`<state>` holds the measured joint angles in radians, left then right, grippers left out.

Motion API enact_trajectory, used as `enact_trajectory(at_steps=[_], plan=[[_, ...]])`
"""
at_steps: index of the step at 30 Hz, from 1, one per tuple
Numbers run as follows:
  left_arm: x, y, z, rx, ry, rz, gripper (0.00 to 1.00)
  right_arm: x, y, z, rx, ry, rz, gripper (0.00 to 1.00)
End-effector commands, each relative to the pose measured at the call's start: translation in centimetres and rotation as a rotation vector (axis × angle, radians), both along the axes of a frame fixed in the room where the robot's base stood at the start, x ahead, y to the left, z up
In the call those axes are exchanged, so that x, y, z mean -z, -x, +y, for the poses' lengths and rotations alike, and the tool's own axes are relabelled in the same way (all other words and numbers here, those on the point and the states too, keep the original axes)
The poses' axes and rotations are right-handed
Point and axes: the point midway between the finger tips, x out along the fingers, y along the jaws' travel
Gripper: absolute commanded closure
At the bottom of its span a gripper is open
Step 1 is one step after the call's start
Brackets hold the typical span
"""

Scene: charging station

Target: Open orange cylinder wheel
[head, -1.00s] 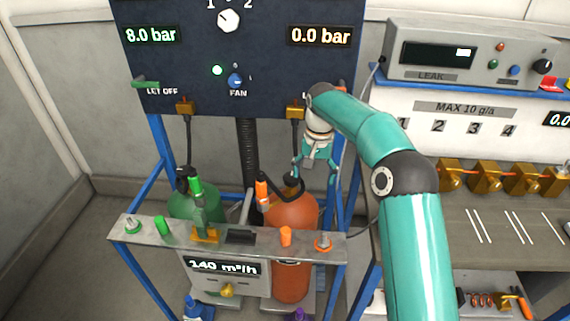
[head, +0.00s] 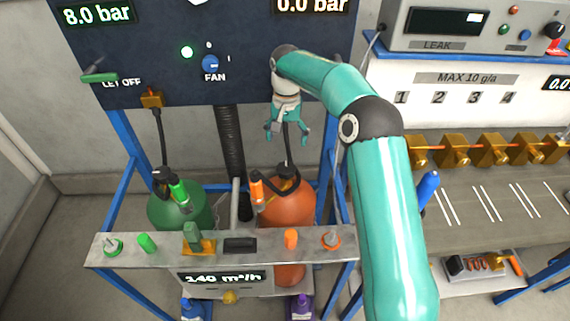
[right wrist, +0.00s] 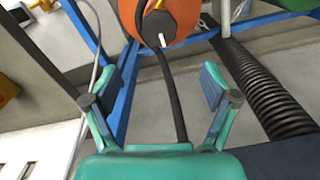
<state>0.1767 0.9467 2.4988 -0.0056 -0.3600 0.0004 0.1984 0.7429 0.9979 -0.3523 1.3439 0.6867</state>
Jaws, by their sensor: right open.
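The orange cylinder (head: 291,212) stands in the blue frame behind the grey front rail. Its top has a dark valve (head: 287,178) with a black hose rising from it and an orange-handled part (head: 257,188) on its left. My right gripper (head: 287,138) is open and empty, above the cylinder top and in front of the panel's lower edge. In the right wrist view the open fingers (right wrist: 150,92) spread on both sides of the black hose. The orange cylinder (right wrist: 184,25) and its dark valve (right wrist: 155,27) lie beyond the fingertips. My left gripper is not in view.
A green cylinder (head: 175,212) stands on the left. The grey rail (head: 220,247) with several knobs crosses in front of both cylinders. A black corrugated duct (head: 230,150) runs behind. A bench with brass valves (head: 455,150) is on the right.

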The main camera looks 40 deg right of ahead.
Motion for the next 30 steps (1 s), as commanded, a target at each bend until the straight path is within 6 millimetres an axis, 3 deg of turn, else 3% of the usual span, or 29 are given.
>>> enact_trajectory(at_steps=[6,15,21,30], plan=[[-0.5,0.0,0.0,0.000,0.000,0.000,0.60,4.9,0.0,0.2,-0.003,-0.001,0.005,0.15],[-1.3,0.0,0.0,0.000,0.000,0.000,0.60,10.0,-0.1,0.2,-0.003,-0.001,0.004,0.15],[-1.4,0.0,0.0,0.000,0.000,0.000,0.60,11.3,-0.1,0.3,-0.004,0.000,0.000,0.15],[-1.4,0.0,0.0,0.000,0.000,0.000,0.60,11.5,-0.2,0.3,-0.004,0.000,-0.001,0.16]])
